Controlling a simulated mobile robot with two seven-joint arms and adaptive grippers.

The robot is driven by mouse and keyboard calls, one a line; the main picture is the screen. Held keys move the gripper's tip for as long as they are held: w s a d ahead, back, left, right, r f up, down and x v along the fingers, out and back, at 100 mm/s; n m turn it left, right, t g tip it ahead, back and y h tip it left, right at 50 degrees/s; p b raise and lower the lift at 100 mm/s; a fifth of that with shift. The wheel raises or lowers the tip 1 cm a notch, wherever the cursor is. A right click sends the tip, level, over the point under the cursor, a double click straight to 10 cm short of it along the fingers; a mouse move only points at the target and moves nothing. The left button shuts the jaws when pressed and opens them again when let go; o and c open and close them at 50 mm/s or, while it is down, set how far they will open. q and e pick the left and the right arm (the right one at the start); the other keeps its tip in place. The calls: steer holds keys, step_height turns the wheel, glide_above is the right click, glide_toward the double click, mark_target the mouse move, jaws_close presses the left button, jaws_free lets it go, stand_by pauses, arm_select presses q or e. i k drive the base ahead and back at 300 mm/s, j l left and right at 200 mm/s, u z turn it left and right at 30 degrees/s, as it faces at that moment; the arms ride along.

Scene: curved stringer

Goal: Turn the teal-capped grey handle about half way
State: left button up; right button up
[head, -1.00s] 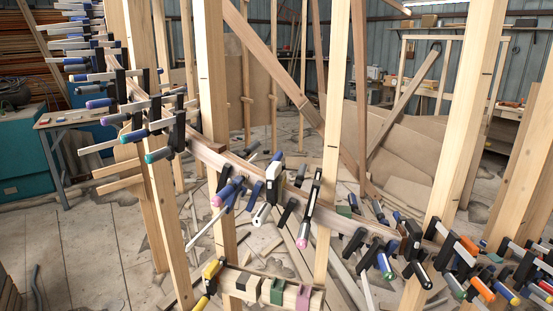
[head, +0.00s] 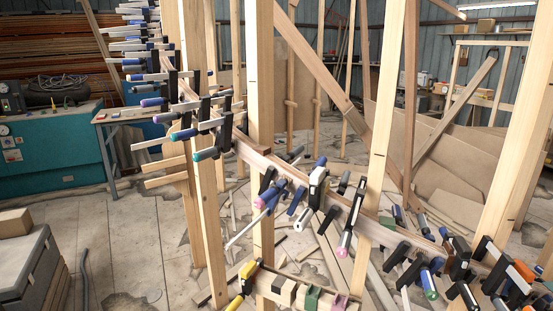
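A clamp handle with a teal cap (head: 206,154) sticks out to the left from a black clamp body at the left end of the curved stringer (head: 250,157). Lower right, a blue handle with a green end (head: 429,285) hangs from another clamp. Neither of my grippers is in view.
Pale upright posts (head: 259,80) stand in front of and behind the stringer. Many clamps with long bars line it. A teal cabinet (head: 50,150) and a small table (head: 128,115) stand at left.

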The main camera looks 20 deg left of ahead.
mark_target(206, 153)
steer(key=u, duration=1.25)
steer(key=i+j, duration=0.1)
steer(key=j+z, duration=0.05)
